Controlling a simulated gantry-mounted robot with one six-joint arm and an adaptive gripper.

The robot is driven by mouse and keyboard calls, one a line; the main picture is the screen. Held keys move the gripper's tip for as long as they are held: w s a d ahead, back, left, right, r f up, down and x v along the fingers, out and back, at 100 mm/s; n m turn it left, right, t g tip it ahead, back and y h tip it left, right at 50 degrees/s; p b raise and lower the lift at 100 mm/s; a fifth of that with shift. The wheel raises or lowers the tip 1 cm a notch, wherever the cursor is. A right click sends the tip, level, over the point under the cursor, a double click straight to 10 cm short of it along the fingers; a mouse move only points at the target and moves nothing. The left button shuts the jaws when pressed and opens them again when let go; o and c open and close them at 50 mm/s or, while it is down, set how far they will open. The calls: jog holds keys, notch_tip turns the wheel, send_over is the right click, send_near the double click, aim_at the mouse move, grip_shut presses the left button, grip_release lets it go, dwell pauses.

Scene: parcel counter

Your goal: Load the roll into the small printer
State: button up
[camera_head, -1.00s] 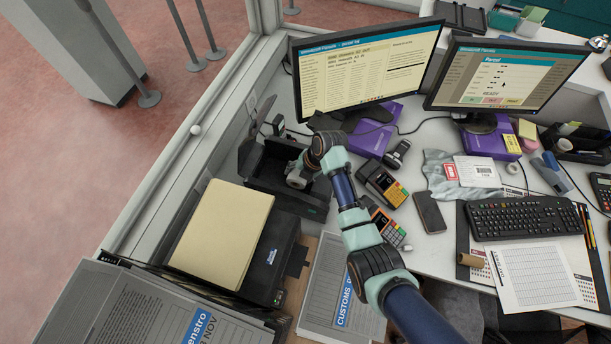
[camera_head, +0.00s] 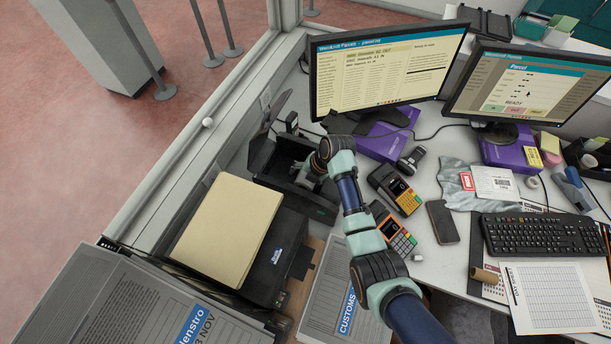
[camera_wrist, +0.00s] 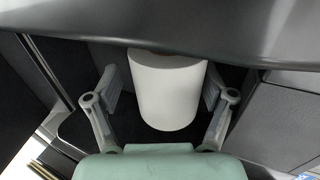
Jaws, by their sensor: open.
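The small printer (camera_head: 282,184) is a black box with its lid raised, left of the monitors in the head view. My gripper (camera_head: 306,172) is down at its opening, partly hidden by my own wrist. In the wrist view the white roll (camera_wrist: 167,92) lies in the dark bay of the printer (camera_wrist: 80,128). The two fingers of my gripper (camera_wrist: 160,100) stand open on either side of the roll, with a narrow gap visible at least on the left.
A larger black printer (camera_head: 284,262) with a yellow paper stack (camera_head: 228,230) stands just in front. Card terminals (camera_head: 394,190) and a phone (camera_head: 442,222) lie to the right. A monitor (camera_head: 390,70) stands behind. A brown cardboard tube (camera_head: 485,274) lies near the keyboard (camera_head: 540,235).

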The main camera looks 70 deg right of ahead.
jog(key=shift+s, duration=0.15)
notch_tip(320, 180, up, 10)
dwell(0.3)
dwell(0.9)
